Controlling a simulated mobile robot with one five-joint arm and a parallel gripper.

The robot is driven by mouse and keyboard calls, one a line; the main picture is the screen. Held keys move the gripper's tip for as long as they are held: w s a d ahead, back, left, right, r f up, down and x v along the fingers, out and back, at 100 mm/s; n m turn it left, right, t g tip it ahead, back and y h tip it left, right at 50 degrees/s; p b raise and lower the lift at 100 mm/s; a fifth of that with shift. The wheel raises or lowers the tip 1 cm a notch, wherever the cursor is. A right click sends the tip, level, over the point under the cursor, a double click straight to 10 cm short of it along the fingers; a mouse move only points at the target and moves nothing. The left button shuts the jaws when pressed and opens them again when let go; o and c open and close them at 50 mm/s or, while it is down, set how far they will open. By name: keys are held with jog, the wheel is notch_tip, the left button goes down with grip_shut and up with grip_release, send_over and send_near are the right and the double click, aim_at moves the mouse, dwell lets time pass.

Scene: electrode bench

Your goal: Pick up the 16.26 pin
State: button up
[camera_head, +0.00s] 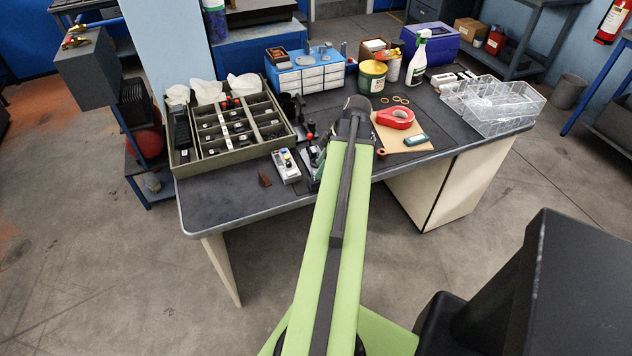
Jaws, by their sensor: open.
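Several small dark pins or holders with pale labels stand in the compartments of an olive-grey divided tray (186,164) at the left of the bench. A few red pieces are among them. The labels are too small to read, so I cannot tell which one is the 16.26 pin. My gripper (352,114) is at the far end of my green arm, over the middle of the bench, right of the tray and apart from it. It is open, and its fingertips are mostly hidden by my wrist. I see nothing held in it.
A grey box with knobs (286,166) and a brown piece (264,179) lie near the front edge. Behind are a blue drawer unit (284,83) and a green tub (372,77). Red tape (396,117), a spray bottle (417,60) and clear trays (492,102) are rightward. The front-left corner is clear.

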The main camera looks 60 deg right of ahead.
aim_at(315, 179)
jog(key=b+x, duration=0.2)
jog(key=x, duration=0.2)
jog(key=shift+w+b, duration=0.15)
jog(key=shift+b, duration=0.2)
jog(key=shift+r, duration=0.15)
grip_shut()
